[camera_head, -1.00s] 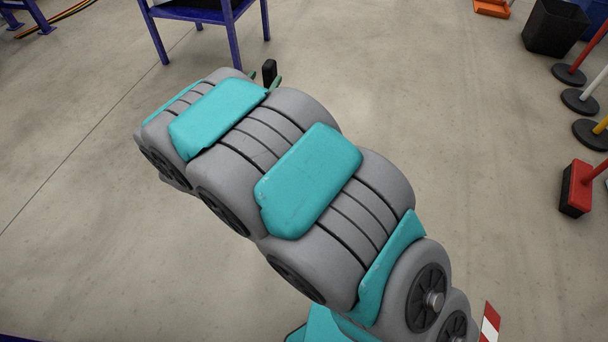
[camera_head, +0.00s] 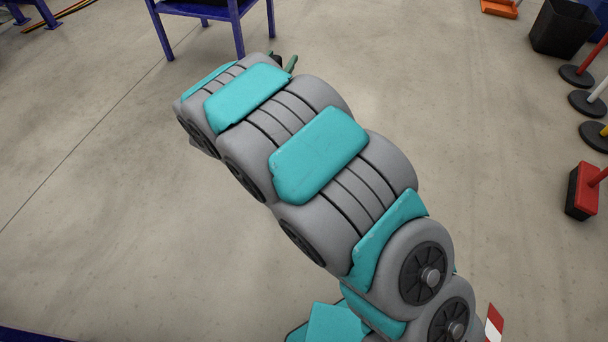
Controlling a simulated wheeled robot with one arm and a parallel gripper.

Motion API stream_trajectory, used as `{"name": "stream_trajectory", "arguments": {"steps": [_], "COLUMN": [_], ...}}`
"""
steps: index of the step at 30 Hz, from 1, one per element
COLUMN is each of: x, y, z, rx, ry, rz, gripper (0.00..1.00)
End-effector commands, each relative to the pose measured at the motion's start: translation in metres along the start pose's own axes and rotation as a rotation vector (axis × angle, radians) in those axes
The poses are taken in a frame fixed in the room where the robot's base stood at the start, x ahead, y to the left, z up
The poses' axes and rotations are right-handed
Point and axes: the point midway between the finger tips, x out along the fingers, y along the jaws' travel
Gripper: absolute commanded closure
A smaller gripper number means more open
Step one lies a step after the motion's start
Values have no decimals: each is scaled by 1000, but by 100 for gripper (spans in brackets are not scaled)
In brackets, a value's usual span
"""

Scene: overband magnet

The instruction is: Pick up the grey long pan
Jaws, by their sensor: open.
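No grey long pan can be made out in the head view. My gripper (camera_head: 284,62) is at the far end of my grey and turquoise arm, close to the front right leg of the blue table. Only small dark and green parts of it show past the last arm link; the rest is hidden behind the arm. It is open, and nothing is seen between its fingers.
The blue table (camera_head: 208,10) stands at the top, its upper part cut off by the frame. Concrete floor between is clear.

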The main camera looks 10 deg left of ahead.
Motion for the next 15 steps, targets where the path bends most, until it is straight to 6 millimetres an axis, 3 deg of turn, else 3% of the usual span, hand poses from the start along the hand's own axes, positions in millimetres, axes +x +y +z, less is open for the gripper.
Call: {"name": "stream_trajectory", "arguments": {"steps": [2,15], "x": [0,0], "y": [0,0], "z": [0,0], "rx": [0,1], "ry": [0,0], "rz": [0,0], "gripper": [31,81]}}
